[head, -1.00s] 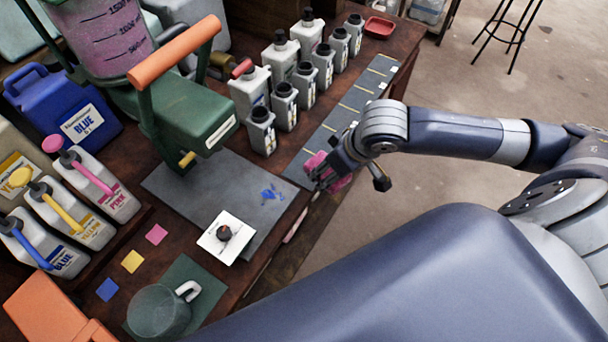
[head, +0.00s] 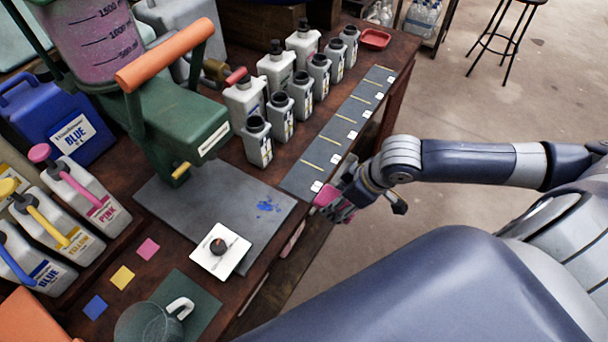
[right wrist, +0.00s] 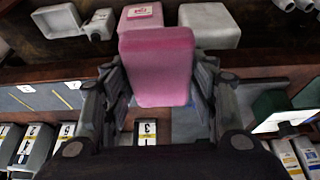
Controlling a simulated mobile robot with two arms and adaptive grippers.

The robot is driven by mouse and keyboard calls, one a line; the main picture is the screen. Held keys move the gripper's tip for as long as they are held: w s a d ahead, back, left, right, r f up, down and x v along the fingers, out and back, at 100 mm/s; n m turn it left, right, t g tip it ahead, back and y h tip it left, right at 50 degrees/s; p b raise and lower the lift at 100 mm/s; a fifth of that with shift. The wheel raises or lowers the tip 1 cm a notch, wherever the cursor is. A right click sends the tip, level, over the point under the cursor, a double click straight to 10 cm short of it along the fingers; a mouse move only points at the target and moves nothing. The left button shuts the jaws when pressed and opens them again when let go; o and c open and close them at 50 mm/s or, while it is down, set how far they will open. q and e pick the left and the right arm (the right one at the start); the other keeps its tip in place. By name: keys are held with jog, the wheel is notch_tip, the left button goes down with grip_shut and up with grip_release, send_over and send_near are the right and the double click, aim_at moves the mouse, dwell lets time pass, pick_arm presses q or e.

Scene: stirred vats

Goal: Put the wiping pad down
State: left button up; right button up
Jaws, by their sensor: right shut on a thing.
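The pink wiping pad (right wrist: 158,68) is a rounded block held between the fingers of my right gripper (right wrist: 158,88) in the right wrist view. In the head view the pad (head: 327,194) shows partly, with the right gripper (head: 340,192) covering much of it. The gripper is at the table's right edge, by the near end of the marked dark strip (head: 322,150). I cannot tell whether the pad touches anything below it. A grey mat (head: 185,205) with a blue smear (head: 268,205) lies left of the gripper. My left gripper is not in view.
A green machine (head: 180,125) with an orange handle stands behind the mat. Several grey bottles (head: 258,140) stand in rows left of the strip. A white card (head: 220,265) with a dark knob lies on the mat's front edge. A clear jug (head: 150,322) stands at the front.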

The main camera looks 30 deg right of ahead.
jog(key=w, duration=0.3)
jog(key=w+a, duration=0.1)
jog(key=w, duration=0.3)
jog(key=w+f+p, duration=0.1)
jog(key=w, duration=0.3)
jog(key=shift+w+a, duration=0.15)
jog(key=shift+a, duration=0.25)
jog(key=shift+w+f, duration=0.1)
jog(key=shift+w, duration=0.35)
jog(key=shift+w+p+x, duration=0.15)
jog(key=shift+p+x, duration=0.3)
jog(key=shift+x, duration=0.3)
jog(key=shift+w+p+x, duration=0.15)
jog(key=shift+p+x, duration=0.25)
jog(key=shift+x, duration=0.35)
jog(key=shift+s+d+f, duration=0.1)
jog(key=shift+d+f, duration=0.05)
jog(key=shift+f, duration=0.05)
jog(key=shift+f, duration=0.1)
